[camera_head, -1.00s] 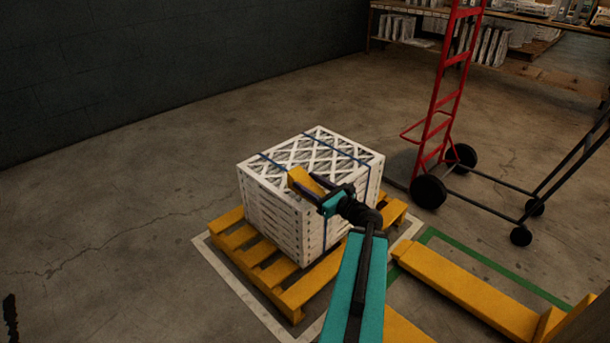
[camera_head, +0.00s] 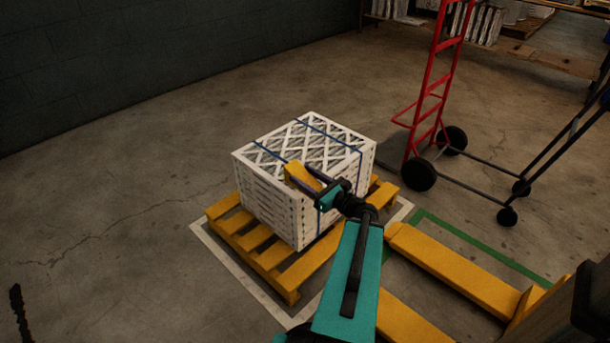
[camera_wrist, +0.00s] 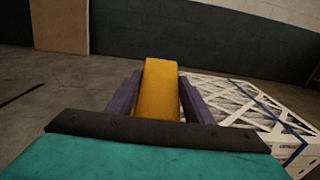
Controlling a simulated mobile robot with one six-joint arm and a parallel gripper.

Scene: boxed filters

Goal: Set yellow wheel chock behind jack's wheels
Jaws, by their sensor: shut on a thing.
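The yellow wheel chock (camera_head: 303,176) is held between the fingers of my gripper (camera_head: 314,183), in front of the stacked boxed filters in the head view. In the wrist view the chock (camera_wrist: 160,92) stands between the two purple fingers of my gripper (camera_wrist: 160,98), which is shut on it. The yellow pallet jack's forks (camera_head: 455,268) lie on the floor at the lower right. The jack's body (camera_head: 590,310) is partly cut off at the right edge, and its wheels cannot be made out.
White boxed filters (camera_head: 270,215), strapped in blue, stand on a yellow pallet (camera_head: 245,243) inside a white floor outline. A red hand truck (camera_head: 432,80) and a black wheeled frame stand at the right.

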